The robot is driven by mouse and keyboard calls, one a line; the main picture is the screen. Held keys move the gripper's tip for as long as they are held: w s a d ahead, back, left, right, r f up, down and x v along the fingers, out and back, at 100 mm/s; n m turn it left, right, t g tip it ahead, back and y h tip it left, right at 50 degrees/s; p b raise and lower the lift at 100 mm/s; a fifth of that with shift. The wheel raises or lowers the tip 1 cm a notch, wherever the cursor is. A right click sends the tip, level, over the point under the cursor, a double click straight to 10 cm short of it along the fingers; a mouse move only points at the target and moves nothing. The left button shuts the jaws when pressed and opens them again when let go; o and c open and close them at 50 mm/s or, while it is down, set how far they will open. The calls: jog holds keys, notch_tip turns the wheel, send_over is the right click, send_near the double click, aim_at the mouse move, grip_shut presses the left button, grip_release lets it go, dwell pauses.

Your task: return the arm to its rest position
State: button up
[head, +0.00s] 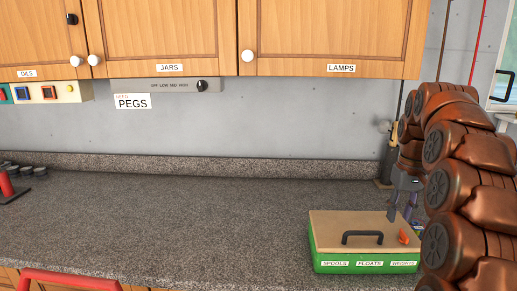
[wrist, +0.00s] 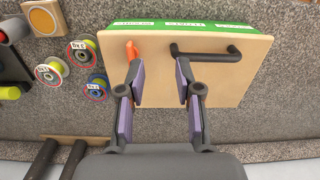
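My arm comes down along the right side of the head view. My gripper (head: 403,212) is at the back right of the counter, over a green box (head: 330,264) with a wooden lid (head: 345,218). In the wrist view, the two fingers of my gripper (wrist: 161,82) are apart with nothing between them. The lid (wrist: 215,85) lies behind them, with its black handle (wrist: 207,55) and an orange piece (wrist: 131,50) near the left fingertip. I cannot tell whether that fingertip touches the orange piece.
Spools (wrist: 82,52) lie beside the box in the wrist view. The speckled counter (head: 180,220) is mostly clear left of the box. Wooden cabinets (head: 330,35) hang above it. A red bar (head: 70,281) shows at the lower left.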

jog(key=s+a+f+n+g, duration=0.1)
jog(key=s+a+f, duration=0.2)
jog(key=s+a, duration=0.75)
jog(key=s+a+f, duration=0.3)
jog(key=s+a, duration=0.4)
jog(key=s, duration=0.7)
jog(key=s+a+f, duration=0.1)
jog(key=s+f, duration=0.5)
jog(key=s, duration=0.5)
jog(key=shift+s+a+m+g+p, duration=0.2)
jog(key=shift+a+m+g+p, duration=0.1)
jog(key=shift+p, duration=0.1)
